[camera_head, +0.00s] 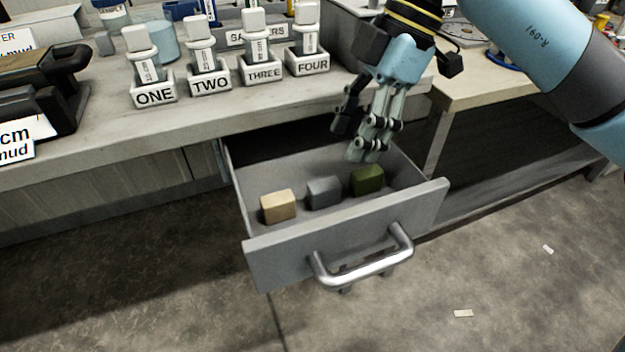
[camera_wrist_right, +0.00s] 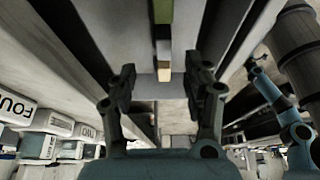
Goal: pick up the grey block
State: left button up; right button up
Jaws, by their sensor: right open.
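The grey block (camera_head: 323,192) sits inside the open drawer (camera_head: 345,232), between a tan block (camera_head: 278,206) on its left and a dark green block (camera_head: 367,180) on its right. My right gripper (camera_head: 350,142) is open and empty, above the drawer and behind the blocks in the head view, apart from them. In the right wrist view, the grey block (camera_wrist_right: 163,49) shows beyond the spread fingers (camera_wrist_right: 161,78), in line with the green block (camera_wrist_right: 163,12) and the tan block (camera_wrist_right: 164,73). My left gripper cannot be made out.
The drawer has a metal handle (camera_head: 362,264) on its front. The counter (camera_head: 110,145) above carries labelled holders, ONE (camera_head: 154,94) to FOUR (camera_head: 308,64), with white-capped tubes. A lower wooden table (camera_head: 480,88) stands at the right. The floor in front is mostly clear.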

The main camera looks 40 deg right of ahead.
aim_at(326, 183)
jog(key=b+x, duration=0.1)
jog(key=x, duration=0.3)
jog(key=shift+s+a, duration=0.15)
jog(key=shift+s, duration=0.05)
jog(key=shift+w+a+f, duration=0.1)
jog(key=shift+a+f, duration=0.05)
jog(key=shift+f, duration=0.1)
jog(key=x, duration=0.1)
jog(key=b+x, duration=0.1)
jog(key=x, duration=0.1)
jog(key=b+x, duration=0.1)
jog(key=x, duration=0.1)
jog(key=shift+a+r, duration=0.15)
jog(key=shift+a, duration=0.1)
jog(key=shift+r, duration=0.1)
jog(key=c, duration=0.4)
pick_arm(q)
jog(key=shift+g, duration=0.3)
jog(key=s+f, duration=0.3)
jog(key=shift+s+f, duration=0.15)
jog(key=shift+f, duration=0.1)
pick_arm(e)
jog(key=c, duration=0.6)
